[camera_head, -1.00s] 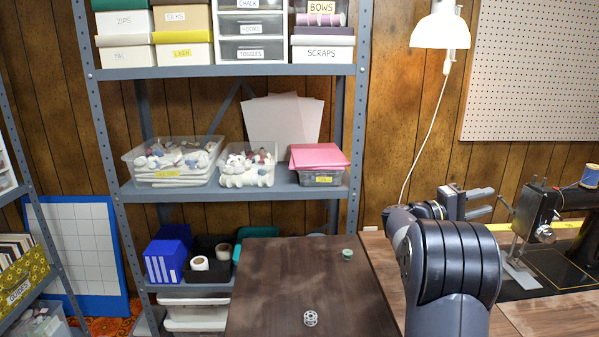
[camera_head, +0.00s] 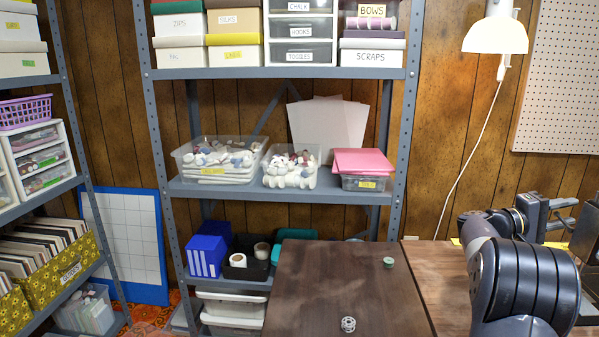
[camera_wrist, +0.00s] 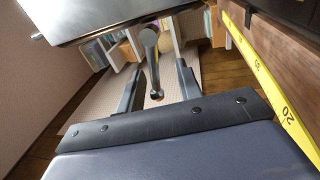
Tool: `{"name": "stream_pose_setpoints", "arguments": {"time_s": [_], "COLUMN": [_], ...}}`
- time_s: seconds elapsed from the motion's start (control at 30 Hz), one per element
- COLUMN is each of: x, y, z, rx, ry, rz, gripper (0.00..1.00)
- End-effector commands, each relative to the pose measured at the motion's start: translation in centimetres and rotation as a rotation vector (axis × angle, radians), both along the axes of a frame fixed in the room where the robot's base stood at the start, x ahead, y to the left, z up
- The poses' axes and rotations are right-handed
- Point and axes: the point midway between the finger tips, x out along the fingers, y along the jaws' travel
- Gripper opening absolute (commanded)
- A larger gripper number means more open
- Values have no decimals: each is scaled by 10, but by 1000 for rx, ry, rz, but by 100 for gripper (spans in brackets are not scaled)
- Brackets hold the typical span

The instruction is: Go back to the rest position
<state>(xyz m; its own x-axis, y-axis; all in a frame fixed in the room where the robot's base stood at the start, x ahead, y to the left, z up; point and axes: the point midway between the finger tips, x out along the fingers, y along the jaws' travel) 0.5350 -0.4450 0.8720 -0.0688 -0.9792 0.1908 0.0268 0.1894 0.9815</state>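My arm (camera_head: 525,275) is at the right of the head view, bent, with my gripper (camera_head: 565,216) pointing right towards the dark sewing machine (camera_head: 590,236), which is cut by the picture's edge. In the wrist view my gripper (camera_wrist: 160,68) has its two dark fingers spread apart. A grey rounded metal part with a lever (camera_wrist: 152,60) shows between them. I cannot tell if they touch it; nothing appears gripped.
A metal bobbin (camera_head: 348,324) and a green spool (camera_head: 388,261) stand on the dark brown tabletop (camera_head: 310,290). A loaded grey shelf (camera_head: 290,188) is behind. A yellow measuring tape (camera_wrist: 272,90) edges the wooden table in the wrist view. A lamp (camera_head: 495,38) hangs upper right.

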Motion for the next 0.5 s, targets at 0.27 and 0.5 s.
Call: {"name": "stream_pose_setpoints", "arguments": {"time_s": [0.27,0.5], "x": [1,4], "y": [8,50], "z": [2,-5], "rx": [-5,-4], "ry": [-48,-45], "rz": [3,4], "gripper": [34,34]}}
